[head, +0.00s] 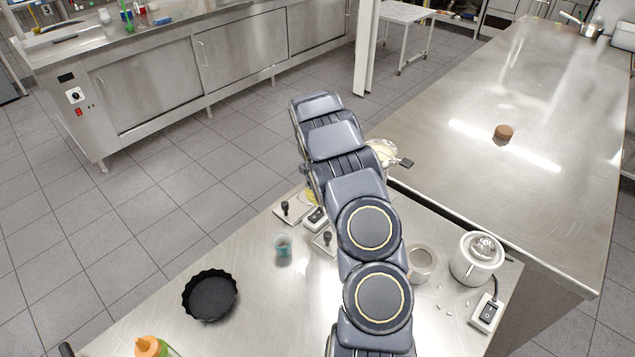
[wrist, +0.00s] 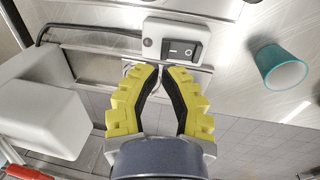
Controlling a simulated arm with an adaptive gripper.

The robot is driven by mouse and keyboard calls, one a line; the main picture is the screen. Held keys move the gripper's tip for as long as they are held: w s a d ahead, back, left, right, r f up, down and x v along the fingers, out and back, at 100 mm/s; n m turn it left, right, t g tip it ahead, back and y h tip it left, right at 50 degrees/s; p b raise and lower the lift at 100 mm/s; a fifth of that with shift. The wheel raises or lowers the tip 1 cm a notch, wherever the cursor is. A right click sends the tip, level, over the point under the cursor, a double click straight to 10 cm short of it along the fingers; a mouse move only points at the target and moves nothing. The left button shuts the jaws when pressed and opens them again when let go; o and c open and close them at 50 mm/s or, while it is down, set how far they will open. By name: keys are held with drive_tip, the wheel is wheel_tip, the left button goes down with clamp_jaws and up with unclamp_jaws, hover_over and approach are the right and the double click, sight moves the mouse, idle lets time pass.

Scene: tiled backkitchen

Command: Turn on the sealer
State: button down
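A white switch box (wrist: 185,48) with a black rocker switch (wrist: 180,49) lies ahead of my fingertips in the wrist view. A dark cable runs from it to the left. The box also shows beside my arm in the head view (head: 316,217). My gripper (wrist: 163,69) has yellow fingers with black pads; its tips come together just short of the box, with nothing between them. I cannot tell whether they touch the box. A bit of yellow finger shows in the head view (head: 311,196). I cannot make out the sealer's body for sure; my arm hides part of that area.
A teal cup (wrist: 280,67) stands right of the switch box. A white block (wrist: 40,118) is at the left of the wrist view. In the head view, a black fluted pan (head: 210,296) sits front left; a white juicer (head: 476,259) and another switch box (head: 487,313) are right.

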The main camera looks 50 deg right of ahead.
drive_tip(key=shift+d+f, duration=0.2)
drive_tip(key=shift+f, duration=1.2)
drive_tip(key=shift+f, duration=0.1)
drive_tip(key=shift+d+f+y, duration=0.1)
drive_tip(key=shift+f+y, duration=0.25)
drive_tip(key=shift+y, duration=0.15)
drive_tip(key=shift+r, duration=0.25)
drive_tip(key=shift+r, duration=0.7)
wheel_tip(320, 180, up, 14)
drive_tip(key=d, duration=0.2)
